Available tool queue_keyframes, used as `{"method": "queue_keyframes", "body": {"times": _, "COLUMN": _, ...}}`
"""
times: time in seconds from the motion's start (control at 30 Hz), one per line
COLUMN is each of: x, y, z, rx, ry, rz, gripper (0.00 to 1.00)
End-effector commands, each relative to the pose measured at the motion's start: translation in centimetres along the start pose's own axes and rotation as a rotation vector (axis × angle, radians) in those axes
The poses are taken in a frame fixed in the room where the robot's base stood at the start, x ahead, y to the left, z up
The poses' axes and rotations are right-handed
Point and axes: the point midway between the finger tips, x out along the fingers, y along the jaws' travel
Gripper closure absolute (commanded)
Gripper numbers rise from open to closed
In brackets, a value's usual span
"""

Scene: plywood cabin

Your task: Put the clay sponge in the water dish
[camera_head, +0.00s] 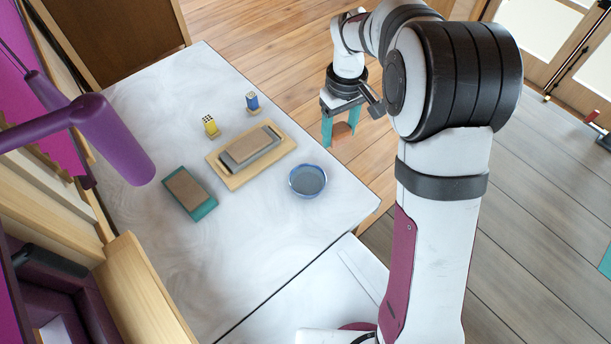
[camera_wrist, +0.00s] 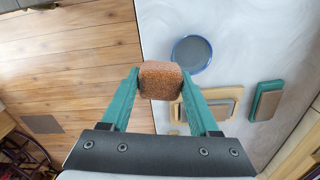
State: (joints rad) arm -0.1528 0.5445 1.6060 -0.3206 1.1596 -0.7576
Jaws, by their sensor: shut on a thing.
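My gripper (camera_head: 341,122) has teal fingers and is shut on the clay sponge (camera_wrist: 161,80), a brown-orange speckled block. The sponge also shows between the fingers in the head view (camera_head: 342,131). In the head view the gripper is raised near the table's right edge, up and to the right of the water dish. The water dish (camera_head: 307,181) is a round blue-rimmed bowl with a grey-blue inside, on the white table.
On the white table (camera_head: 255,260) a wooden board (camera_head: 225,177) bears a grey and brown block. A teal tray (camera_head: 204,210) with a brown block lies left of it. A purple lamp (camera_head: 110,140) overhangs the left.

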Motion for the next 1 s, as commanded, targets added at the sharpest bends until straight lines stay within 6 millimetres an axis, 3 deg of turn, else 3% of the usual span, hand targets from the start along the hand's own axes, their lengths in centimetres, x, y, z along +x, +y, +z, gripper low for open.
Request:
{"method": "queue_keyframes", "body": {"times": 0.03, "x": -0.1, "y": 0.6, "z": 2.3, "rx": -0.044, "ry": 0.001, "rz": -0.001, "gripper": 0.91}}
{"method": "queue_keyframes", "body": {"times": 0.1, "x": 0.1, "y": 1.0, "z": 4.9, "rx": -0.108, "ry": 0.003, "rz": -0.002, "gripper": 0.91}}
{"method": "queue_keyframes", "body": {"times": 0.2, "x": 0.4, "y": 1.0, "z": 7.0, "rx": -0.166, "ry": 0.005, "rz": -0.003, "gripper": 0.91}}
{"method": "queue_keyframes", "body": {"times": 0.27, "x": 0.8, "y": 0.7, "z": 7.3, "rx": -0.184, "ry": 0.005, "rz": -0.004, "gripper": 0.91}}
{"method": "queue_keyframes", "body": {"times": 0.63, "x": 6.8, "y": -6.0, "z": 0.2, "rx": -0.194, "ry": 0.002, "rz": -0.005, "gripper": 0.91}}
{"method": "queue_keyframes", "body": {"times": 0.77, "x": 7.9, "y": -6.9, "z": -0.7, "rx": -0.190, "ry": 0.002, "rz": -0.005, "gripper": 0.91}}
{"method": "queue_keyframes", "body": {"times": 0.9, "x": 10.7, "y": -7.0, "z": -0.7, "rx": -0.188, "ry": 0.001, "rz": -0.005, "gripper": 0.91}}
{"method": "queue_keyframes", "body": {"times": 1.0, "x": 11.6, "y": -7.0, "z": -0.8, "rx": -0.189, "ry": 0.003, "rz": -0.004, "gripper": 0.91}}
